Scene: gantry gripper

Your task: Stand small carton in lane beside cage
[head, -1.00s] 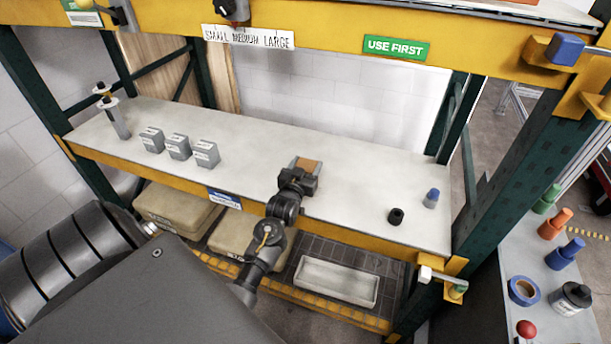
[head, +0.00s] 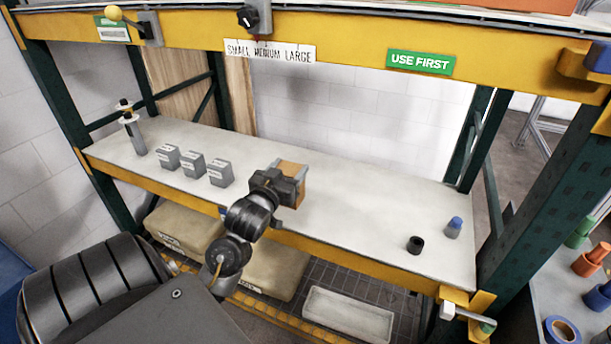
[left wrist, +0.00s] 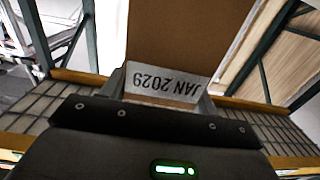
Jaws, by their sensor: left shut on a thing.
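A small brown carton (head: 293,168) is held by my left gripper (head: 291,187) above the pale shelf (head: 350,203), near its middle. In the left wrist view, the carton's brown face (left wrist: 185,35) fills the top centre, with a white label reading JAN 2029 upside down. The gripper is shut on the carton, and its fingers are partly hidden behind the dark gripper body. I cannot pick out a cage or a marked lane. My right gripper is not in view.
Several grey labelled blocks (head: 193,169) and a post-like fixture (head: 133,133) stand left on the shelf. A black cylinder (head: 415,245) and a blue-topped piece (head: 454,227) stand right. Yellow beams run above and along the front. The shelf between is clear.

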